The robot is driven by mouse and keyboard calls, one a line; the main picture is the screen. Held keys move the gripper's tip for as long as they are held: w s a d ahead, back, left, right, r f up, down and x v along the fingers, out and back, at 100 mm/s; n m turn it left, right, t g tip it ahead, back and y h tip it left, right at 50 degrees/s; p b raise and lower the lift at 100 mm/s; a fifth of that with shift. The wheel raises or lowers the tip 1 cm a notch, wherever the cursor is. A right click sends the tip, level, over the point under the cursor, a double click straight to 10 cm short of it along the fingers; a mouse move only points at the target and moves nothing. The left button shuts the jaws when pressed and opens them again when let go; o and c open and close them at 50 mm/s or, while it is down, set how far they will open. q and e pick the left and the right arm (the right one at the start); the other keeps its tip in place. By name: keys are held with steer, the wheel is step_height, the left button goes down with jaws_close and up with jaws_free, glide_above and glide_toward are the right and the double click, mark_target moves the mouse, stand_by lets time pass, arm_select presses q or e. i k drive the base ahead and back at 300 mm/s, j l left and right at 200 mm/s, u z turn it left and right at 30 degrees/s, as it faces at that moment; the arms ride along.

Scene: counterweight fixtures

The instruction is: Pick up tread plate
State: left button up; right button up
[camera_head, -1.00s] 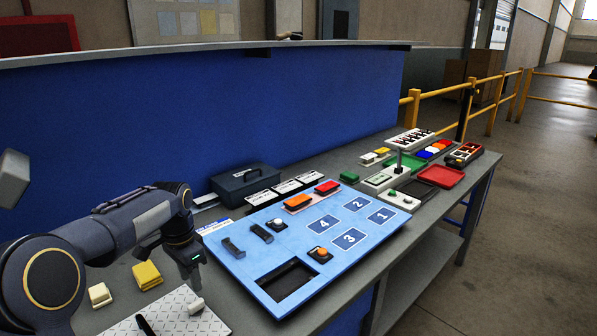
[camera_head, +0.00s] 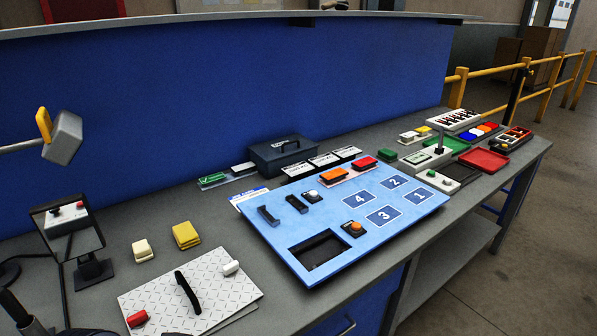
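The tread plate (camera_head: 215,283) is a light grey sheet with a raised diamond pattern, lying flat on the grey bench at the lower left. A black bar handle (camera_head: 188,292) stands on its middle. A red knob (camera_head: 138,319) sits near its left corner and a white knob (camera_head: 231,268) near its right edge. Something flat shows under or beside its front right edge. Neither gripper can be made out in this view. A dark rod-like part is cut off at the bottom left corner, and I cannot tell what it is.
A blue panel (camera_head: 390,233) with numbered squares and a square opening lies right of the plate. Yellow (camera_head: 186,235) and cream (camera_head: 142,250) blocks lie behind it. A small mirror-like screen (camera_head: 67,226) stands left. A dark toolbox (camera_head: 282,154) stands behind the panel.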

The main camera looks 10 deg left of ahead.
mark_target(193, 297)
steer(key=u, duration=1.4)
steer(key=i+j+u, duration=0.15)
steer(key=j+u, duration=0.25)
steer(key=i+j+u, duration=0.2)
steer(key=u, duration=0.2)
